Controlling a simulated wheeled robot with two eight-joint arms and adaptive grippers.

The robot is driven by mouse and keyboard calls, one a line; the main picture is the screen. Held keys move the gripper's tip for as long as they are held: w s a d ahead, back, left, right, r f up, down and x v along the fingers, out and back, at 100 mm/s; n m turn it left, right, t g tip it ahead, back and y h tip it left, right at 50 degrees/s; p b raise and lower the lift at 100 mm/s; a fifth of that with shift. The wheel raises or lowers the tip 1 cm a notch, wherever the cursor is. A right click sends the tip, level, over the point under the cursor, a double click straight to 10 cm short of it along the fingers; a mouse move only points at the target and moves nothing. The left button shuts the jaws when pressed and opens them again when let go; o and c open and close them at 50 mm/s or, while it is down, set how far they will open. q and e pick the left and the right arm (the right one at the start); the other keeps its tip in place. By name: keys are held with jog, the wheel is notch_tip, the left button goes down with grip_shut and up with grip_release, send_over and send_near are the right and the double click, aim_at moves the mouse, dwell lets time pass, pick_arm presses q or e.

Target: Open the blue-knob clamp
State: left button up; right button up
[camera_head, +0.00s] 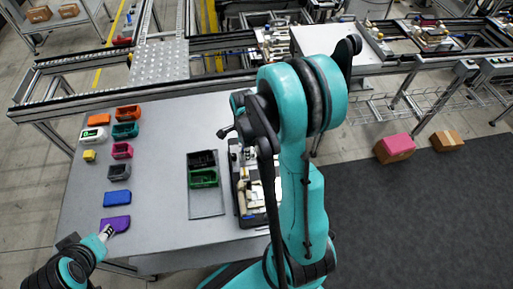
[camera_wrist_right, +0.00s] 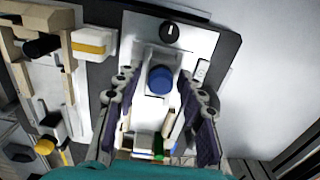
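In the right wrist view a round blue knob (camera_wrist_right: 160,80) sits on a pale clamp plate (camera_wrist_right: 150,55). My right gripper (camera_wrist_right: 159,84) is open, with its dark fingers on either side of the knob; gaps show on both sides. In the head view the fixture (camera_head: 236,170) stands on the table's right part, partly hidden by my right arm, which also hides most of the right gripper. My left gripper (camera_head: 106,232) is at the table's front left, by a purple block (camera_head: 117,223); its fingers are too small to read.
A black dial (camera_wrist_right: 170,32) and a yellow-and-white clamp (camera_wrist_right: 92,43) lie near the knob. On the table (camera_head: 150,190) are a tray with a green bin (camera_head: 203,178), a blue block (camera_head: 117,198) and several small bins at left. The table's middle is clear.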

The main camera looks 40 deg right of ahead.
jog(key=shift+r+p, duration=2.75)
jog(key=shift+r, duration=1.2)
jog(key=shift+a+r+n+b, duration=0.1)
jog(key=shift+a+n+b, duration=0.3)
jog(key=shift+n+b, duration=0.15)
jog(key=s+a+r+n+t+b, duration=0.1)
jog(key=s+a+n+t+b, duration=0.2)
jog(key=n, duration=0.8)
jog(key=s+a+r+n+t+b, duration=0.1)
jog(key=s+a+n+t+b, duration=0.2)
jog(key=a+n+b, duration=0.5)
jog(key=a+n+t, duration=0.1)
jog(key=a+n, duration=0.1)
jog(key=n, duration=0.1)
jog(key=shift+s+r+n, duration=0.25)
jog(key=shift+s+n, duration=0.05)
jog(key=shift+n, duration=0.05)
